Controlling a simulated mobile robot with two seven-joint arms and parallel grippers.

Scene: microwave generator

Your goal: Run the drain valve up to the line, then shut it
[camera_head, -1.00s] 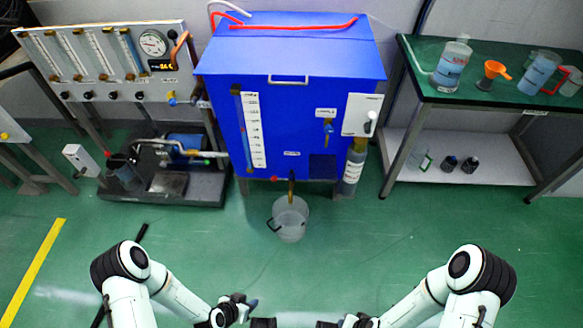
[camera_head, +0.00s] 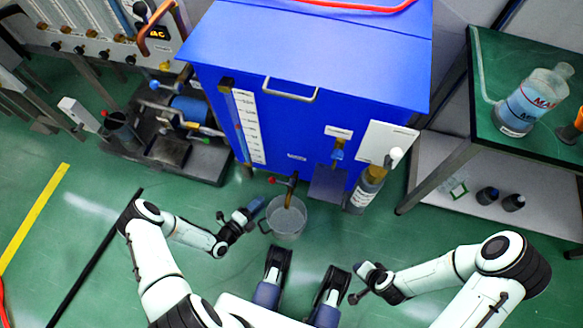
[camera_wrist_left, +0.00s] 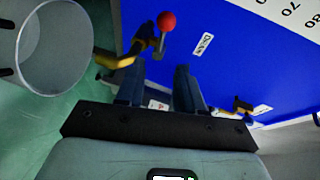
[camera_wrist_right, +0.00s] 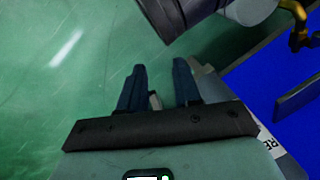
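The blue tank (camera_head: 300,75) stands ahead, with a vertical level gauge and printed scale (camera_head: 247,125) on its front left. The drain valve (camera_head: 289,182) is low on its front; in the left wrist view its red-knobbed lever (camera_wrist_left: 165,24) and brass pipe (camera_wrist_left: 118,60) show, beside a label. A clear bucket (camera_head: 287,220) stands on the floor under the outlet. My left gripper (camera_head: 250,207) is just left of the bucket, its fingers (camera_wrist_left: 158,85) apart and empty, short of the lever. My right gripper (camera_wrist_right: 160,85) is open and empty, lower right of the bucket.
A second tap (camera_head: 337,150) and a grey cylinder (camera_head: 366,188) are at the tank's right. A pump rig (camera_head: 175,130) stands to the left. A green-topped bench (camera_head: 490,90) with bottles is at right. Open floor lies in front.

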